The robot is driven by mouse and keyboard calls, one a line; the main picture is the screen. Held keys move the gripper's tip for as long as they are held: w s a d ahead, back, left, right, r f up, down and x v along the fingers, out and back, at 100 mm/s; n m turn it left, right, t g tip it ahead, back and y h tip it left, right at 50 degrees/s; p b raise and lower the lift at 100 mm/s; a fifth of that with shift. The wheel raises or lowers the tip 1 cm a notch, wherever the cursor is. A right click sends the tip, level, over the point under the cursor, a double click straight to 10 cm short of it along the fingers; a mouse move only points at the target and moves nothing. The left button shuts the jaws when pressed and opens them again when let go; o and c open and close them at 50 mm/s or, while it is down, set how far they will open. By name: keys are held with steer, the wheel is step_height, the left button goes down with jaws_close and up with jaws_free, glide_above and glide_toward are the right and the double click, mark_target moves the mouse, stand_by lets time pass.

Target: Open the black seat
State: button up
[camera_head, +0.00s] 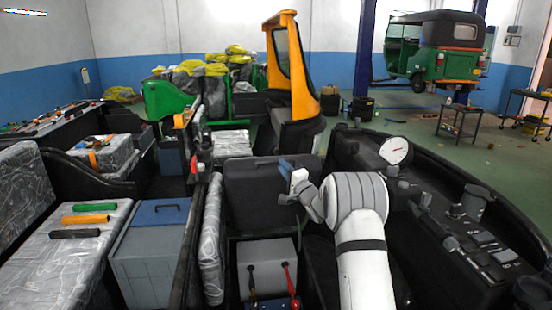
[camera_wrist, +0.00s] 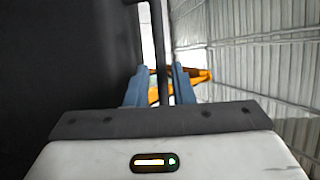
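The black seat (camera_head: 268,195) stands upright in the middle of the head view, behind an exposed compartment. In the wrist view its dark surface (camera_wrist: 60,60) fills the left side. A thin dark bar (camera_wrist: 160,50) joined to it at the top runs down between my gripper's fingers. My gripper (camera_wrist: 160,85) has blue fingers on either side of this bar, with a narrow gap showing beside it. In the head view my gripper (camera_head: 291,170) is at the seat's upper right edge; its fingertips are partly hidden there.
A grey box with black and red terminals (camera_head: 267,265) sits in the open compartment. A black dashboard with a white gauge (camera_head: 396,151) lies to the right. A yellow-orange frame (camera_head: 303,80) rises behind the seat. A blue-lidded grey box (camera_head: 148,255) stands at left.

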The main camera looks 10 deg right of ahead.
mark_target(276, 167)
steer(key=p+x, duration=0.1)
steer(key=x, duration=0.5)
steer(key=shift+c, duration=0.4)
jaws_close()
steer(key=shift+f, duration=0.1)
